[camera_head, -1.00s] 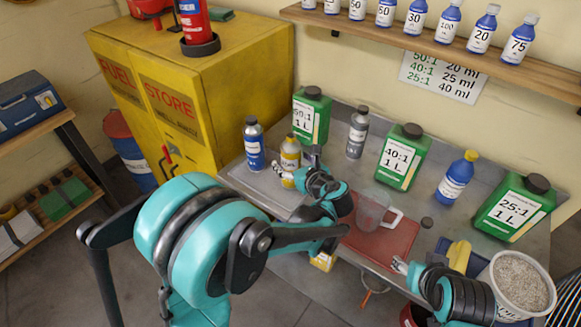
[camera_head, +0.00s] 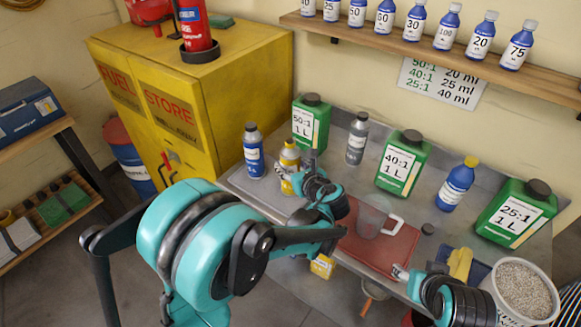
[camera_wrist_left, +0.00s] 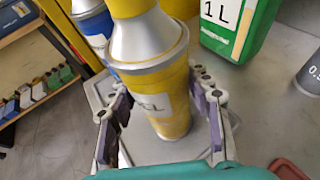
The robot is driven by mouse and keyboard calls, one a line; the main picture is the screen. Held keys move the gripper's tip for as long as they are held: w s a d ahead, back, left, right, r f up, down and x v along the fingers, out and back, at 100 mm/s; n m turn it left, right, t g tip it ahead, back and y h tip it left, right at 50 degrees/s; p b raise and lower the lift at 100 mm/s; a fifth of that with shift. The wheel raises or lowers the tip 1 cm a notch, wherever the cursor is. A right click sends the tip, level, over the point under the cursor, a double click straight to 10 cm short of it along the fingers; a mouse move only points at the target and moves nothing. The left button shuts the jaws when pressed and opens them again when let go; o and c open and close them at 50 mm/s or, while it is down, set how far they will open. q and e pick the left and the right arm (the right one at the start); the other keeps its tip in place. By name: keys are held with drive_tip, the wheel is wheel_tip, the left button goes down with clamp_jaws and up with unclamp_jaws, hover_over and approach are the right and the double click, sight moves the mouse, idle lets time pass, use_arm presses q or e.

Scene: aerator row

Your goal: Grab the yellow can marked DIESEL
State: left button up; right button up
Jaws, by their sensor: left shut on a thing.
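My left gripper (camera_head: 291,183) is shut on the can's body, a finger on each side in the wrist view (camera_wrist_left: 165,108). I cannot tell whether the can's base touches the bench. My right gripper (camera_head: 399,272) is at the bench's front right; its opening is too small to make out.
Behind the can stand a green 50:1 jug (camera_head: 311,122) and a grey bottle (camera_head: 356,140). A clear jug (camera_head: 371,221) stands on a red mat (camera_head: 350,246) to the right. The yellow fuel cabinet (camera_head: 250,110) is close on the left.

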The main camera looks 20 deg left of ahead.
sight(296, 158)
use_arm(q)
drive_tip(key=shift+r, duration=0.15)
drive_tip(key=shift+r+p, duration=0.5)
drive_tip(key=shift+r, duration=0.35)
drive_tip(key=shift+d+r+p, duration=0.25)
drive_tip(key=shift+r+p, duration=0.4)
drive_tip(key=shift+r, duration=0.6)
drive_tip(key=s+d+r+p, duration=0.1)
drive_tip(key=d+r+p, duration=0.2)
drive_tip(key=d+r, duration=0.3)
drive_tip(key=shift+s+d+r, duration=0.2)
drive_tip(key=shift+s+d, duration=0.2)
drive_tip(key=shift+d, duration=2.05)
